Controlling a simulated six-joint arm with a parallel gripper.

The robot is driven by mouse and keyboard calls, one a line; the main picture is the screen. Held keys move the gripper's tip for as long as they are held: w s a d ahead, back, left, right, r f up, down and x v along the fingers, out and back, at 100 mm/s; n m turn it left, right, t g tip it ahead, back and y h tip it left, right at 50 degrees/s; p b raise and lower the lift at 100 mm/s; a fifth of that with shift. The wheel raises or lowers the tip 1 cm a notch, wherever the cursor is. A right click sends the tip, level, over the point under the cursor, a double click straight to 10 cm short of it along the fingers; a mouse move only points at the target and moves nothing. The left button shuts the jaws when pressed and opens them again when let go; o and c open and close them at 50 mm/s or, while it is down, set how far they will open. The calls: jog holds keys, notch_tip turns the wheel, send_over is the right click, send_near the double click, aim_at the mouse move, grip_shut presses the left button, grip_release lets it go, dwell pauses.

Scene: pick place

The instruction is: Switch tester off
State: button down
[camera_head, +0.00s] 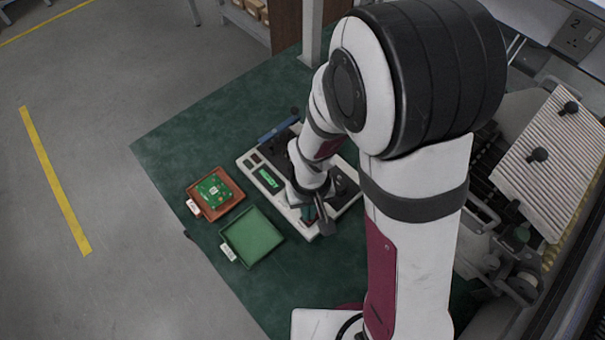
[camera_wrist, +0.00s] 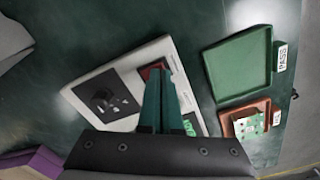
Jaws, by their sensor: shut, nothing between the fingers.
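The tester (camera_head: 270,195) is a white panel on the green mat, partly hidden by my arm in the head view. The tester also shows in the wrist view (camera_wrist: 150,52), with a black socket block (camera_wrist: 107,98) on it and a small red switch (camera_wrist: 150,72) near one edge. My gripper (camera_wrist: 160,74) is shut and empty, pointing down at the tester. Its fingertips overlap the red switch in the wrist view and hide part of it; whether they touch it, and its position, I cannot tell. In the head view my gripper (camera_head: 327,224) is over the tester's near edge.
An empty green tray (camera_head: 252,238), labelled PASS in the wrist view, lies beside the tester. A red-brown tray (camera_head: 232,202) holds a green circuit board (camera_head: 214,189). A slanted ribbed rack (camera_head: 545,150) stands at the right. The mat (camera_head: 180,150) is clear at the left.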

jog(key=shift+f, duration=0.2)
notch_tip(320, 180, up, 7)
jog(key=shift+f, duration=0.15)
jog(key=shift+r, duration=0.2)
dwell(0.5)
jog(key=s+d+r+m+y, duration=0.1)
jog(key=s+d+r+m, duration=0.2)
jog(key=s+r+m, duration=0.1)
jog(key=s+d+r+m, duration=0.3)
jog(key=s+r, duration=0.3)
jog(key=s, duration=0.2)
jog(key=shift+s+d+r+m+y, duration=0.3)
jog(key=shift+s+r+m+y, duration=0.1)
jog(key=shift+m, duration=0.4)
